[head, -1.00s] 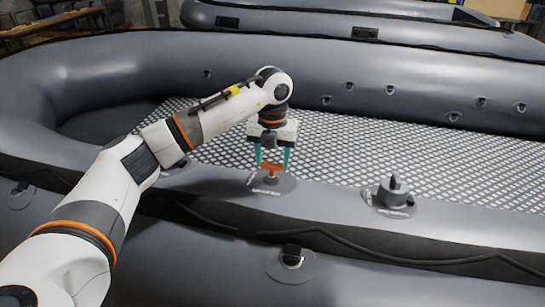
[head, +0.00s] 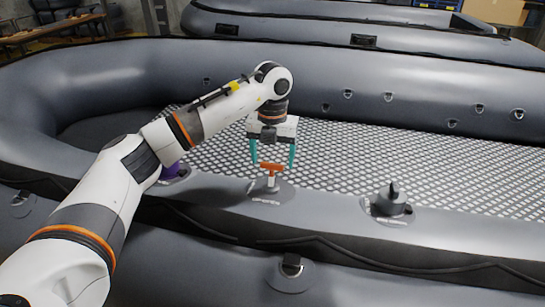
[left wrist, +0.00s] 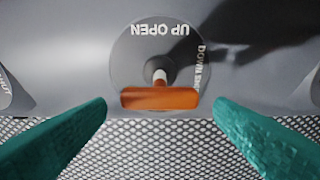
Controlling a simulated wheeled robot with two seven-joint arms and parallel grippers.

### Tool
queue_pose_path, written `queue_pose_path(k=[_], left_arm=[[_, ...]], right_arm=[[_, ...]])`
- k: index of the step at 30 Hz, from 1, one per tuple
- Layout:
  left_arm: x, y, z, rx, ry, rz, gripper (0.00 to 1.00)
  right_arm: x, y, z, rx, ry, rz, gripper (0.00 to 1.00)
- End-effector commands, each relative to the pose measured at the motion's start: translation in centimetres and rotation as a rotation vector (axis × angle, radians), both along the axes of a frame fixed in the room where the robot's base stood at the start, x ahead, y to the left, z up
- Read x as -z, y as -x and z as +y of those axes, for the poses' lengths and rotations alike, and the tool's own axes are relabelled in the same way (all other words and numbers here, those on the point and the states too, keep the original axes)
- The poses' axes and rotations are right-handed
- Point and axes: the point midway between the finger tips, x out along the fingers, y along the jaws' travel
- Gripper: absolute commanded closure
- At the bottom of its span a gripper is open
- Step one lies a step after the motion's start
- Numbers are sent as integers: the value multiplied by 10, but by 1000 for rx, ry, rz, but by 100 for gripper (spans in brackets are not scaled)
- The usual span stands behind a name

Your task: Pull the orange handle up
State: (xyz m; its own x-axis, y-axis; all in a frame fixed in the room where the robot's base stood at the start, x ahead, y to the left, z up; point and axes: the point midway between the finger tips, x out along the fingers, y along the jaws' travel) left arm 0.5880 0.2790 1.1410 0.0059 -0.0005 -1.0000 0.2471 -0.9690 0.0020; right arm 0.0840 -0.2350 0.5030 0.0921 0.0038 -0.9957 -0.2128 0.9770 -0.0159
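The orange handle (head: 271,167) is a T-shaped bar on a pale stem, standing up from a round grey valve plate (head: 287,191) on the boat's near tube. In the left wrist view the orange handle (left wrist: 160,98) lies crosswise below the words "UP OPEN" on the plate (left wrist: 127,62). My left gripper (head: 272,164) points down over the handle. Its teal fingertips (left wrist: 160,106) are spread, one on each side of the bar, with a gap to both ends. My right gripper is not in view.
A dark grey valve knob (head: 391,200) stands on the same tube to the right. The boat's floor (head: 420,160) is a light mesh pattern. A purple object (head: 172,171) shows partly behind my left arm. Another inflatable boat (head: 340,30) lies behind.

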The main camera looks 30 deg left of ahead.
Motion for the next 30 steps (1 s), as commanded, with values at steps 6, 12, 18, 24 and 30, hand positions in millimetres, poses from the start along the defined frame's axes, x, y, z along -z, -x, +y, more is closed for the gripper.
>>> queue_pose_path(k=[6, 12, 18, 24, 30], left_arm=[[2, 1, -1, 1, 0, 3, 24], [-12, 0, -1, 0, 0, 0, 24], [-55, 0, -1, 1, 1, -4, 24], [-95, 1, 0, -1, -1, -2, 24], [-115, 1, 0, 0, -1, 0, 24]], right_arm=[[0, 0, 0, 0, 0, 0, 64], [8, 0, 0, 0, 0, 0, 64], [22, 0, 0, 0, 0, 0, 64], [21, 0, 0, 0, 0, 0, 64], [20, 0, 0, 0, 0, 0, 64]])
